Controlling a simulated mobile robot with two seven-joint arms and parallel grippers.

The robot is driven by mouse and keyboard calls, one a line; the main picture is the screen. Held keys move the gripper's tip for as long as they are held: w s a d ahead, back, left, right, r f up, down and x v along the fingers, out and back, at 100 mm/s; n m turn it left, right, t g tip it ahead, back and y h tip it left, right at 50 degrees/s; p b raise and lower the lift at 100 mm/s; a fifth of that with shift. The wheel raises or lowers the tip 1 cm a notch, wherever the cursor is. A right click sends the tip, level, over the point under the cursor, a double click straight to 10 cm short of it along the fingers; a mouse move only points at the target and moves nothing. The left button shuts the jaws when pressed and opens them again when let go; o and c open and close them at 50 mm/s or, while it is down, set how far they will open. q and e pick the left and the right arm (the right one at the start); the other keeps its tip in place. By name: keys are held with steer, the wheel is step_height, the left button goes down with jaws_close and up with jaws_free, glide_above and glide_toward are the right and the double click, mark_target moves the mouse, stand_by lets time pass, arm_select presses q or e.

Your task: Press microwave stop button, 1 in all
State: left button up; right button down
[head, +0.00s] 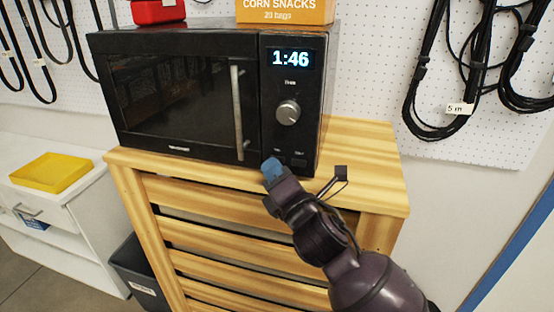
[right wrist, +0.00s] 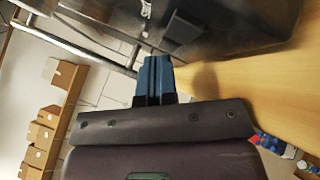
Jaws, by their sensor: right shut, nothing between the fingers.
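A black microwave (head: 180,90) stands on a slatted wooden cabinet (head: 370,150), its door shut and its display (head: 290,59) reading 1:46. A round knob (head: 288,111) is on its control panel, with small dark buttons (head: 298,162) near the panel's bottom edge. Their labels are too small to read. My right gripper (head: 271,169) is shut and empty, its blue fingertips in front of the panel's lower left corner. Its tip partly covers that corner; I cannot tell whether it touches. In the right wrist view the shut blue fingers (right wrist: 153,75) point toward a dark surface. My left gripper is not in view.
An orange corn snacks box (head: 285,12) and a red object (head: 158,11) sit on the microwave. Black cables (head: 430,100) hang on the pegboard at right. A yellow tray (head: 52,172) lies on a white unit at left. The wooden top right of the microwave is bare.

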steer(key=shift+s, duration=0.15)
steer(key=shift+s+a+p, duration=0.25)
steer(key=shift+s+p, duration=0.05)
steer(key=shift+s, duration=0.3)
steer(key=s, duration=0.1)
steer(key=s+a, duration=0.1)
steer(key=s, duration=0.1)
steer(key=s+p, duration=0.1)
steer(key=shift+s+a, duration=0.25)
steer(key=shift+s, duration=0.15)
stand_by(0.9)
